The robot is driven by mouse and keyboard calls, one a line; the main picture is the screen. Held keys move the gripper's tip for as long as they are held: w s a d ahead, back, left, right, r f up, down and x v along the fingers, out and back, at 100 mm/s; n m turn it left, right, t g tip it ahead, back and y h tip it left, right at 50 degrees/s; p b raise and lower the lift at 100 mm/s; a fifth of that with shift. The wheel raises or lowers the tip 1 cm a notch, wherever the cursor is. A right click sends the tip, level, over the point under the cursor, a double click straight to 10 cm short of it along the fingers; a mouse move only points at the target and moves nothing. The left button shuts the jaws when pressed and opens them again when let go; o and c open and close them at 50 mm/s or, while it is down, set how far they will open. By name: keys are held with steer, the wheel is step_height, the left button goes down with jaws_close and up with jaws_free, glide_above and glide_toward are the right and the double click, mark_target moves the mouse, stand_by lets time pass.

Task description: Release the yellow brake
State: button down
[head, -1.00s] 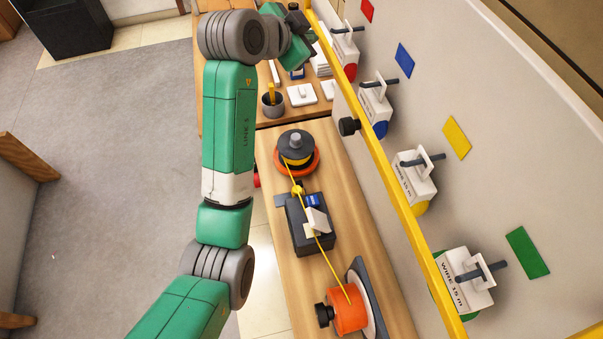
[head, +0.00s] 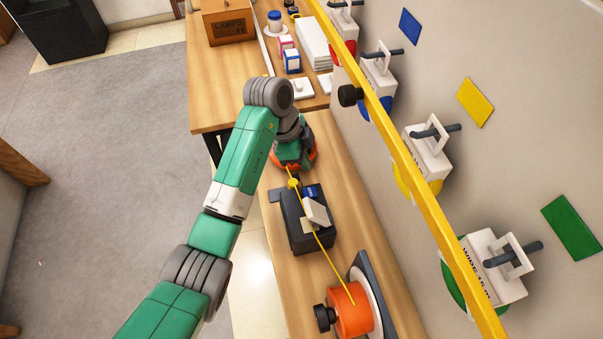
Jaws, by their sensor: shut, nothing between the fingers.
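The yellow-marked wall unit is a white box (head: 425,150) with a white bracket, a dark bar (head: 437,131) through it and a yellow disc (head: 410,180) partly hidden behind the yellow rail. A yellow square (head: 475,102) is on the wall beside it. My gripper (head: 292,158) is at the far end of the arm, over the dark, orange-rimmed spool (head: 311,161) on the bench, apart from the yellow unit. It is shut and holds nothing; its fingertips are hard to make out, and it covers most of the spool.
Similar units marked green (head: 490,265), blue (head: 378,75) and red (head: 343,30) hang in the same row. A long yellow rail (head: 400,150) runs before them. A yellow wire runs from an orange drum (head: 350,312) past a dark block (head: 310,235).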

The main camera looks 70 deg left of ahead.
steer(key=b, duration=0.2)
glide_above(300, 180)
steer(key=w+d, duration=0.2)
steer(key=d, duration=0.3)
step_height(300, 180, down, 9)
steer(key=shift+w+a+r, duration=0.1)
steer(key=shift+a+r, duration=0.05)
steer(key=shift+r, duration=0.05)
steer(key=shift+s+a+f, duration=0.2)
steer(key=shift+f, duration=0.05)
steer(key=shift+s+a, duration=0.45)
steer(key=shift+s, duration=0.25)
steer(key=shift+s+a, duration=0.4)
steer(key=shift+s, duration=0.3)
steer(key=shift+r, duration=0.1)
